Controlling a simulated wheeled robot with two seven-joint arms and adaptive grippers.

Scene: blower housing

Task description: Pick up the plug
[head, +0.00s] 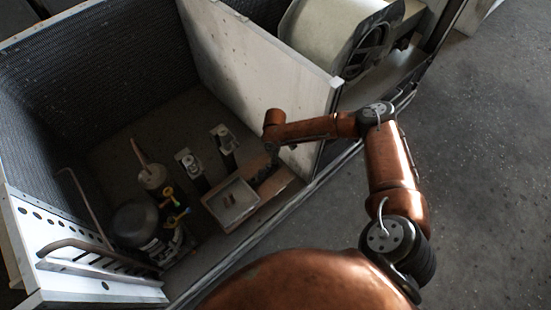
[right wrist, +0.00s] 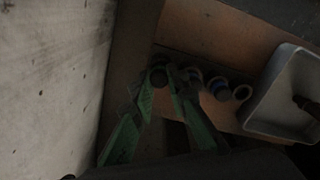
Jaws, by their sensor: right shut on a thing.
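My right gripper (right wrist: 170,78) reaches down at the wooden board beside the white partition. In the head view the right gripper (head: 266,172) is small and dark at the end of the copper arm. Its green fingers are close together at the tips, shut on a small dark piece, apparently the plug (right wrist: 158,76); the dim picture and the fingers hide most of it. My left gripper is not in view.
A white tray (right wrist: 262,112) with brown pieces in it stands right of the row on the wooden board (right wrist: 205,32). The white partition (head: 262,75) rises close beside the gripper. Two upright fittings, a dark compressor (head: 136,222) and pipes stand to the left in the head view.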

